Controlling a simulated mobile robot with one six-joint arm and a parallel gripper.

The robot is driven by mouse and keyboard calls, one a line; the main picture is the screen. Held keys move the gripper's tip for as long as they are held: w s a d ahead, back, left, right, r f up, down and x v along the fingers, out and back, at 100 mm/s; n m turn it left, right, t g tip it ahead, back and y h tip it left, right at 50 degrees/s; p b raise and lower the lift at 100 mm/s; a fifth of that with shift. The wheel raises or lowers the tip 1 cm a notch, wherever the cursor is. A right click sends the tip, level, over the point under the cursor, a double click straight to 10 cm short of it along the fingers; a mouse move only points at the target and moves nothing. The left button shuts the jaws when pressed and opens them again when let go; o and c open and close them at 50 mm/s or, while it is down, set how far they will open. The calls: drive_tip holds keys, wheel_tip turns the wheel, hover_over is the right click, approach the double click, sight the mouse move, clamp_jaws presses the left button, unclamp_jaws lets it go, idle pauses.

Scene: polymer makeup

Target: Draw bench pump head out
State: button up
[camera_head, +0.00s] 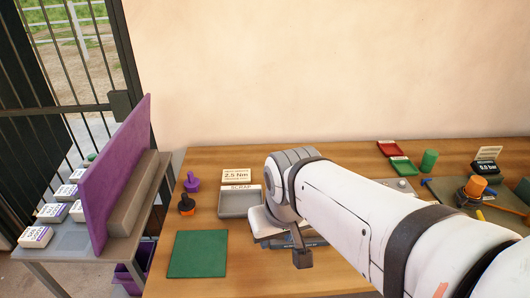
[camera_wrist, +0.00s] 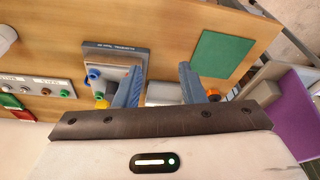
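My gripper (camera_head: 302,258) hangs over the front middle of the bench, near a grey board. In the wrist view, its two blue-grey fingers (camera_wrist: 160,82) are apart, with nothing seen held between them. The grey board (camera_wrist: 115,48) carries a brown block, a blue fitting (camera_wrist: 93,73) and a yellow fitting (camera_wrist: 101,104). It lies beside and partly behind the left finger. In the head view, my arm and gripper cover most of this board (camera_head: 318,240). I cannot tell which part is the pump head.
A grey scrap tray (camera_head: 234,203) lies behind my gripper. Orange-black (camera_head: 186,204) and purple (camera_head: 192,182) knobbed pieces stand left of it. A green mat (camera_head: 198,254) lies at front left. An orange-topped part (camera_head: 474,187) and red (camera_head: 390,148) and green trays (camera_head: 403,165) are right.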

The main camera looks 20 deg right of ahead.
drive_tip(key=shift+o, duration=1.4)
drive_tip(key=shift+w+d+r, duration=0.1)
drive_tip(key=shift+w+d, duration=0.05)
drive_tip(key=shift+w, duration=0.35)
drive_tip(key=shift+o, duration=1)
drive_tip(key=w+d+f+m+g, duration=0.1)
drive_tip(key=w+d+m, duration=0.4)
drive_tip(key=w, duration=0.6)
drive_tip(key=shift+d+g, duration=0.4)
drive_tip(key=shift+d, duration=0.55)
drive_tip(key=w+d+f+m, duration=0.1)
drive_tip(key=w+d, duration=0.1)
drive_tip(key=w+d+f+m, duration=0.1)
drive_tip(key=w+d+f, duration=0.1)
drive_tip(key=w, duration=0.1)
drive_tip(key=w+d+f+m+g, duration=0.1)
drive_tip(key=w+d, duration=0.1)
drive_tip(key=shift+w+d+f+m, duration=0.2)
drive_tip(key=shift+d+f+m, duration=0.1)
drive_tip(key=shift+d+m, duration=0.1)
drive_tip(key=shift+w+d+f, duration=0.15)
drive_tip(key=shift+d+f, duration=0.05)
drive_tip(key=shift+f, duration=3.9)
drive_tip(key=shift+c, duration=0.4)
clamp_jaws()
drive_tip(key=shift+r, duration=0.1)
